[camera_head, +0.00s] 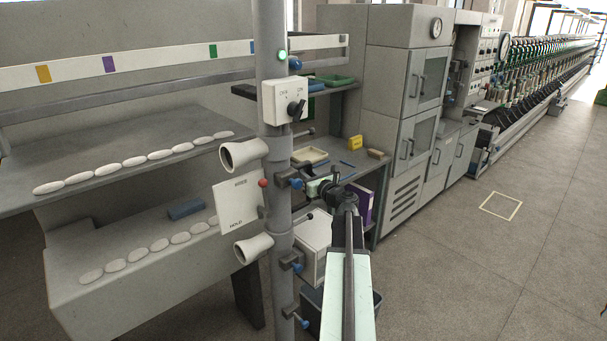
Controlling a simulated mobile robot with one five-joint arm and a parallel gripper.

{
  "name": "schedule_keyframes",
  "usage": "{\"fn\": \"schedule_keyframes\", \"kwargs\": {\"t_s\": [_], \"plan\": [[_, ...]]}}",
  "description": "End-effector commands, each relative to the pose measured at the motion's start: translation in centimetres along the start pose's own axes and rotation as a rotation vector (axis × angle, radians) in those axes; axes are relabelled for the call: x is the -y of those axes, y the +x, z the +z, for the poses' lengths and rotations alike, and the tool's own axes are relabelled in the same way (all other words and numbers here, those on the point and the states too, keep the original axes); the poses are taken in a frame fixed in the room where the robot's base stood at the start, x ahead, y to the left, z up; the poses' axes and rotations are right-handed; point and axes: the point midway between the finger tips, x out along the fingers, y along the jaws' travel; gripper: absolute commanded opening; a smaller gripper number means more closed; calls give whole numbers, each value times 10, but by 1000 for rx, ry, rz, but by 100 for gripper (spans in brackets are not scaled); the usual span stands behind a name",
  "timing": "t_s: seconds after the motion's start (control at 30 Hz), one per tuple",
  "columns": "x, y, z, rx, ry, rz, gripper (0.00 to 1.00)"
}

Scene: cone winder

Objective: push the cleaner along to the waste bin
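The cleaner appears to be the upright grey column (274,200), with two pale flared nozzles, an upper one (243,154) and a lower one (254,248). It carries a switch box (285,101), a lit green lamp (282,56) and a white HOLD card (239,204). My gripper (318,187) is just right of the column, near a blue-knobbed clamp (296,183). I cannot tell whether it touches the column, and its fingers are too small to read. A dark open bin (370,305), possibly the waste bin, is low behind my arm, mostly hidden.
A rail (160,64) with coloured marks runs behind the column. Two grey shelves with rows of white oval pieces stand left. A bench (365,168) with small items and grey cabinets (405,100) stand right. Open floor (470,270) lies at the right, with a yellow outlined square.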

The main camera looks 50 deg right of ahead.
Motion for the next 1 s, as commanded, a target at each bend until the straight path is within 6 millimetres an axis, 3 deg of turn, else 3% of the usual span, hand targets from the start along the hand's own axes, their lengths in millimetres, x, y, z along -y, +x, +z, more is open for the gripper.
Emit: {"fn": "schedule_keyframes", "kwargs": {"t_s": [0.5,0.7,1.0], "plan": [[107,21,1,2,2,-12,0],[132,25,1,2,2,-11,0],[143,26,1,2,2,-10,0]]}}
